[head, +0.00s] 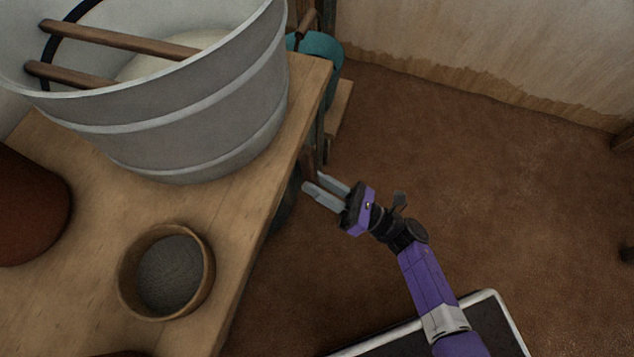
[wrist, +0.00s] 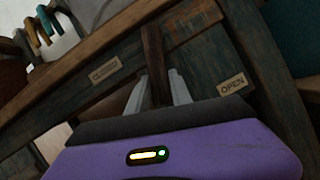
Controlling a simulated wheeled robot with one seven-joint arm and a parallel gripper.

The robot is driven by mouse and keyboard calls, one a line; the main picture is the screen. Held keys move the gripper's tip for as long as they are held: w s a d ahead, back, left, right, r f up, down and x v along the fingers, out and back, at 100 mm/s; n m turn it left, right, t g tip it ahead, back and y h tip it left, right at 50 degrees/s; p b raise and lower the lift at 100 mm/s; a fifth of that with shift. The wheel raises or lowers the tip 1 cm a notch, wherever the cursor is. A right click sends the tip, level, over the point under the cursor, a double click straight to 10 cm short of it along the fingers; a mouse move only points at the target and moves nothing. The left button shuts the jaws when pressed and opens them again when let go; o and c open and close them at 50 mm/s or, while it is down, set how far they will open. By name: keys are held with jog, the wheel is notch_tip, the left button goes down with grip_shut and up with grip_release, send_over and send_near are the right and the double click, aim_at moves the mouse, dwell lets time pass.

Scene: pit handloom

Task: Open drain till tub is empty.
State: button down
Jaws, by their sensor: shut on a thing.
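The grey metal tub (head: 200,110) stands on the wooden table, with two wooden bars across its mouth and pale contents showing inside. In the wrist view a dark wooden lever (wrist: 153,45) is on a board under the table edge. It stands between a left label that seems to read CLOSED (wrist: 104,70) and a right label reading OPEN (wrist: 232,84). My gripper (head: 322,187) is at the table's right side, its two fingers (wrist: 157,92) shut on the lever, one on each side. The drain outlet is not visible.
A round wooden bowl of grey material (head: 170,272) and a reddish-brown pot (head: 25,210) are on the table (head: 85,185). A teal vessel (head: 318,50) stands behind the table corner. The brown floor (head: 480,170) to the right is largely clear.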

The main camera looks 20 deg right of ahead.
jog(key=shift+d, duration=0.1)
jog(key=c, duration=1.1)
grip_release()
jog(key=shift+c, duration=0.2)
jog(key=v, duration=0.7)
jog(key=shift+s+d+f, duration=0.15)
jog(key=shift+s+d, duration=0.05)
jog(key=shift+s, duration=0.1)
